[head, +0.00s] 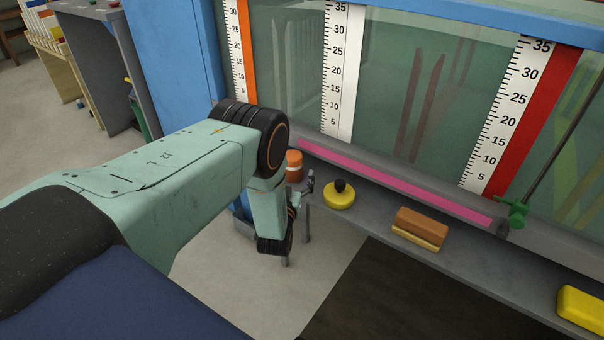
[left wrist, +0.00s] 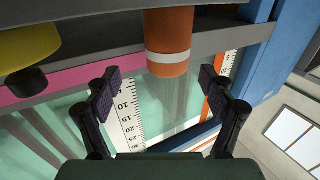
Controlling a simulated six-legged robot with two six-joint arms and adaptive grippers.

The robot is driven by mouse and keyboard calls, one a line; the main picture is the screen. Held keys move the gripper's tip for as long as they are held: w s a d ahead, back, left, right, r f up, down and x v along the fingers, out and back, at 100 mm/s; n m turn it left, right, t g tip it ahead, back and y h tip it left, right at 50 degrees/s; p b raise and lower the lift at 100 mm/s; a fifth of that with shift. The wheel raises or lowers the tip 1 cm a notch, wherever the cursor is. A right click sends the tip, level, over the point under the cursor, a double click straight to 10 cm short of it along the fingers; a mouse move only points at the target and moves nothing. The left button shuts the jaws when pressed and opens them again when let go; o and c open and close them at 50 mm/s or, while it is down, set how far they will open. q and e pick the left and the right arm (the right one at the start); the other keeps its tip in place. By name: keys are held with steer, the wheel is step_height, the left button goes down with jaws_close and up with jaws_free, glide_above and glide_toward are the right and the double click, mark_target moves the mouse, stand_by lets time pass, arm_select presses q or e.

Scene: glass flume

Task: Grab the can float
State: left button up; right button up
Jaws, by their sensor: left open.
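The can float looks to be the orange can with a white band (head: 294,166), standing on the grey ledge at the foot of the glass. My left arm hides part of its surroundings. In the left wrist view the can (left wrist: 168,38) shows large at top centre, inverted, between the lines of the two fingers but beyond their tips. My left gripper (head: 304,190) is beside the can, low at the ledge's edge. In the left wrist view the gripper (left wrist: 160,84) has its fingers wide apart with nothing between them. My right gripper is not in view.
On the ledge (head: 372,202), right of the can, are a yellow disc with a black knob (head: 339,195), a brown and yellow block (head: 420,228) and a yellow block (head: 581,308). A pink strip (head: 395,182) runs along the glass. Upright rulers (head: 342,70) stand behind.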

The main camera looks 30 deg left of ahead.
mark_target(293, 159)
arm_select(q)
steer(key=shift+w+a+b, duration=0.4)
steer(key=shift+w+a, duration=0.25)
steer(key=shift+a, duration=0.1)
steer(key=b+x, duration=0.2)
steer(key=x, duration=0.2)
steer(key=shift+a, duration=0.2)
steer(key=shift+w+a+r, duration=0.1)
steer(key=shift+w, duration=0.25)
steer(key=c, duration=1.7)
jaws_close()
steer(key=shift+r, duration=0.1)
